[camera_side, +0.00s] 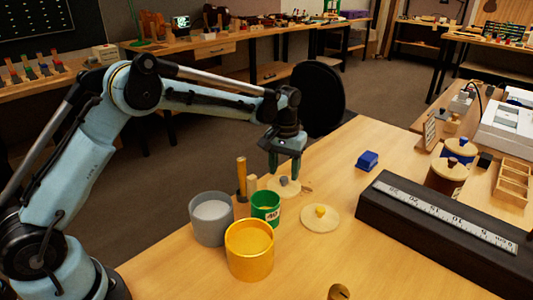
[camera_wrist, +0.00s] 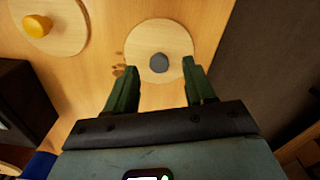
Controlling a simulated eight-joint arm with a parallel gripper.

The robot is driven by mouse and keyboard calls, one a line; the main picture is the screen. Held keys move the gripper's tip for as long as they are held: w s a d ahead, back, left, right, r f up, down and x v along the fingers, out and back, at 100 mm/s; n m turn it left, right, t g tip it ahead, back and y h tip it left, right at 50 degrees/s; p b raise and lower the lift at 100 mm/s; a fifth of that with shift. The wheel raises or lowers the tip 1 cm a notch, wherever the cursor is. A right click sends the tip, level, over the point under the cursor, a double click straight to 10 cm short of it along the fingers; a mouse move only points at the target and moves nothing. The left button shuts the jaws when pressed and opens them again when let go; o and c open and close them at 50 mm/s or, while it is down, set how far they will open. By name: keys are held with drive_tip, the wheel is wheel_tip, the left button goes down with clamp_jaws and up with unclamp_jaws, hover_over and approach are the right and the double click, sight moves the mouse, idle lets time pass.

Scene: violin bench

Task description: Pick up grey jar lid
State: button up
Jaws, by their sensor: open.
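The grey jar lid (camera_side: 291,190) is a pale round wooden disc with a grey knob, lying flat on the bench. It also shows in the wrist view (camera_wrist: 160,36), with its grey knob (camera_wrist: 159,63) between the fingertips as seen from the wrist. My gripper (camera_side: 285,172) points down just above the lid, its green fingers apart with nothing between them that I can see held. In the wrist view my gripper (camera_wrist: 159,72) has one finger on each side of the knob. I cannot tell the exact height of the fingertips over the lid.
A grey jar (camera_side: 210,222), a yellow jar (camera_side: 249,252) and a green jar (camera_side: 265,208) stand close on the near left. A lid with a yellow knob (camera_side: 320,218) lies right of them. A blue block (camera_side: 367,160) and a dark beam with a ruler (camera_side: 440,215) are further right.

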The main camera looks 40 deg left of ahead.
sight(284, 183)
drive_tip(key=shift+f, duration=1.35)
drive_tip(key=shift+c, duration=0.5)
clamp_jaws()
drive_tip(key=shift+r, duration=0.1)
